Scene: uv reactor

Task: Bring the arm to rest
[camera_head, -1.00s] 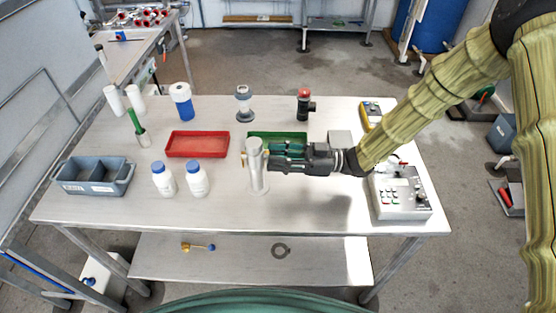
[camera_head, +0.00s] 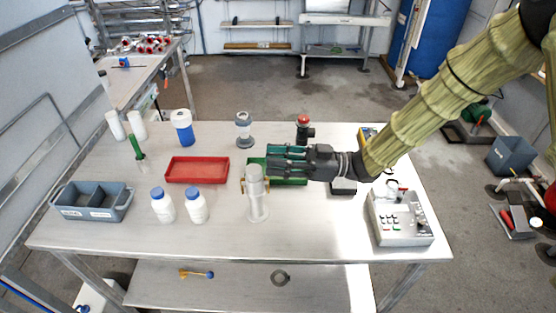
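My gripper (camera_head: 272,160) reaches in from the right on my arm and hovers above the table, over the green tray (camera_head: 292,181). Its fingers point left and look apart, with nothing seen between them. The metal upright cylinder (camera_head: 257,205) with brass side fittings stands on the table just below and left of the fingertips. The gripper appears clear of it. My gripper hides part of the green tray.
The table (camera_head: 310,225) also holds a red tray (camera_head: 197,170), two white bottles (camera_head: 163,207), a grey divided bin (camera_head: 92,203), a blue-banded bottle (camera_head: 183,130) and a keypad instrument (camera_head: 400,220). The table's front middle is clear.

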